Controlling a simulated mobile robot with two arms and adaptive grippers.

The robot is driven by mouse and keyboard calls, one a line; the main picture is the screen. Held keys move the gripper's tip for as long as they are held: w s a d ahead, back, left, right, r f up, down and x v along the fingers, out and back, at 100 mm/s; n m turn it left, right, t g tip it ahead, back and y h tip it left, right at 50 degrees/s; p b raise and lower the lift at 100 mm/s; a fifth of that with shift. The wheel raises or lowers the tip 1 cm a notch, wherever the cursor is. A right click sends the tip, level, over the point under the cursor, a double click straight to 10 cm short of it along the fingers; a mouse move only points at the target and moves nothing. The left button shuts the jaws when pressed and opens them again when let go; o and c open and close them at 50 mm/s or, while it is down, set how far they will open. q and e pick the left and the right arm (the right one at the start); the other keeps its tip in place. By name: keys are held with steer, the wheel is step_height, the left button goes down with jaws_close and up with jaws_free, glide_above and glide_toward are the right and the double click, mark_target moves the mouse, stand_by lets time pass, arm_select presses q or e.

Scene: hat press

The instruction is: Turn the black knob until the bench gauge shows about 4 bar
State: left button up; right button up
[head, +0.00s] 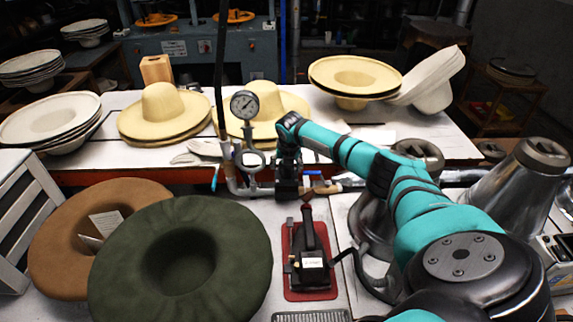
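My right arm reaches in from the lower right, and my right gripper (288,184) points down at the pipework just right of the gauge's base. The gripper is dark against dark parts, so its fingers do not show clearly. The black knob cannot be told apart from it there and seems hidden by it. My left gripper is not in view.
Below the gripper, a black iron (312,262) stands on a red pad (296,288). A green hat (180,262) and a brown hat (60,238) lie at the left. Metal cones (518,185) stand at the right. Straw hats (163,112) line the white bench behind.

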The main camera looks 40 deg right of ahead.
steer(key=shift+r, duration=0.1)
steer(key=v, duration=1.1)
steer(key=shift+s+r, duration=0.15)
steer(key=shift+r, duration=0.25)
